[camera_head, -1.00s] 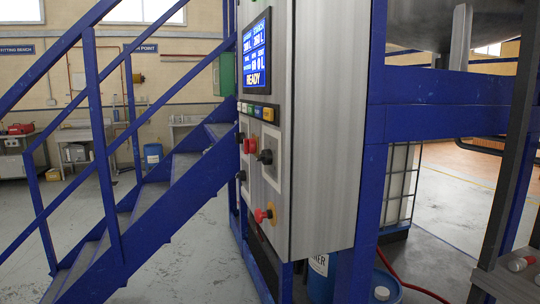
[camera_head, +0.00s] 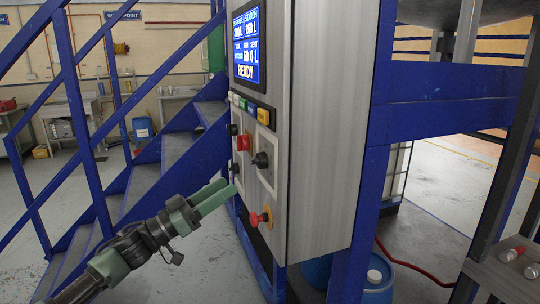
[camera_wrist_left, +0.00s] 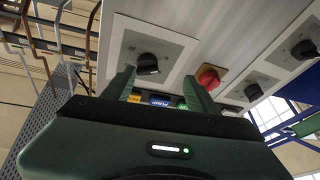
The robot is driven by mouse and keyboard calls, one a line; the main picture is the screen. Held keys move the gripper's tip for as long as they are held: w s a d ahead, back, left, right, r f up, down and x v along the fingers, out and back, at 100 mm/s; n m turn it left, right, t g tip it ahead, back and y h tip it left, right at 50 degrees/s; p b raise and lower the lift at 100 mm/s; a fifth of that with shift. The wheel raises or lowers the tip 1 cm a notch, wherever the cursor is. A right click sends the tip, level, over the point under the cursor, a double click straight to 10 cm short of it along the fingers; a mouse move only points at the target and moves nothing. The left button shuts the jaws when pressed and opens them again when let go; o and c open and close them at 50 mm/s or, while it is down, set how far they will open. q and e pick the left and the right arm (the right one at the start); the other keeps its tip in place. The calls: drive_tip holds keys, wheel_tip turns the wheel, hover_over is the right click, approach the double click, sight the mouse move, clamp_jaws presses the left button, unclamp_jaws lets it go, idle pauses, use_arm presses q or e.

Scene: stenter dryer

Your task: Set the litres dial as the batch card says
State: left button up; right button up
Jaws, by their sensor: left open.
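A grey control cabinet (camera_head: 330,130) carries a blue screen (camera_head: 246,45) that reads READY with litre figures; the small labels are hard to read. On its front are a black dial on a pale plate (camera_head: 262,159), smaller black knobs (camera_head: 234,168) and a red knob (camera_head: 242,142). I cannot tell which one is the litres dial. My left gripper (camera_head: 230,186) is open and empty, low in front of the cabinet, apart from the dials. In the left wrist view a black dial (camera_wrist_left: 148,64) appears just beyond the open fingers. No batch card can be made out.
A red and yellow switch (camera_head: 260,218) sits low on the cabinet, near the gripper. Coloured buttons (camera_head: 245,106) run below the screen. Blue stairs (camera_head: 150,180) rise at the left. A blue barrel (camera_head: 375,280) and red hose (camera_head: 415,270) are at lower right.

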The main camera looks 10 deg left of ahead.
sight(259, 161)
use_arm(q)
drive_tip(key=w+d+r+h+p, duration=0.1)
drive_tip(key=w+d+r+p, duration=0.2)
drive_tip(key=w+d+r, duration=0.1)
drive_tip(key=shift+d+r+m+g, duration=0.3)
drive_tip(key=shift+d+r+m, duration=0.15)
drive_tip(key=shift+d, duration=0.75)
drive_tip(key=shift+c, duration=0.4)
